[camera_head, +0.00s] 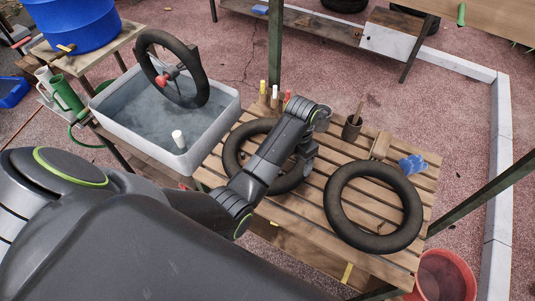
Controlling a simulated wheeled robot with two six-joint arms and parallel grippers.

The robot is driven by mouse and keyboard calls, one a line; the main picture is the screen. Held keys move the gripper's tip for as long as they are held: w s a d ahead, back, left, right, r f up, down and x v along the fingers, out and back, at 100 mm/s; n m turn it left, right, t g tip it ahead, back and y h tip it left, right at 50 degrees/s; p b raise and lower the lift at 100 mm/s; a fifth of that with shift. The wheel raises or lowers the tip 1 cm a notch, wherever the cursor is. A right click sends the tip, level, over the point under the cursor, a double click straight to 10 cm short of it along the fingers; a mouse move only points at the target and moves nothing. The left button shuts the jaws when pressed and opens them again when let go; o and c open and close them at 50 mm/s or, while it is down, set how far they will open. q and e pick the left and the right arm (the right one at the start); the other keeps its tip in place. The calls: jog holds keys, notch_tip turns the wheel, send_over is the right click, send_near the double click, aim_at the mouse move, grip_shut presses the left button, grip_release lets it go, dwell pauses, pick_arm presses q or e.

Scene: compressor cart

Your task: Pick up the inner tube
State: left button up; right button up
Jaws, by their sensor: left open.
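Two black rubber rings lie flat on the slatted wooden table (300,230). The left ring (231,158) is partly hidden behind my left arm; the right ring (333,205) lies in full view. A third black ring (150,65) stands upright in a white water tub, beside a red-ended fitting. I cannot tell for sure which are inner tubes and which are tyres. My left gripper (308,166) hangs from the wrist over the right side of the left ring, open, with nothing seen in it. Whether it touches the ring is unclear. My right gripper is out of view.
The white tub (228,118) holds water and a small white cylinder. Several coloured markers, a dark cup (351,130), a wooden block (380,146) and a blue item (412,164) line the table's back. A green post rises behind. A red bucket (443,277) stands front right.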

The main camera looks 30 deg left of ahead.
aim_at(295, 172)
pick_arm(q)
jog(key=shift+s+d+f+p, duration=0.1)
jog(key=shift+f+p, duration=0.2)
jog(key=shift+f, duration=1.9)
jog(key=shift+s+f+p, duration=0.1)
jog(key=shift+f+p, duration=0.15)
jog(key=shift+f, duration=1.9)
jog(key=shift+c, duration=0.2)
jog(key=c, duration=0.9)
jog(key=shift+w+r, duration=0.1)
jog(key=shift+c, duration=0.2)
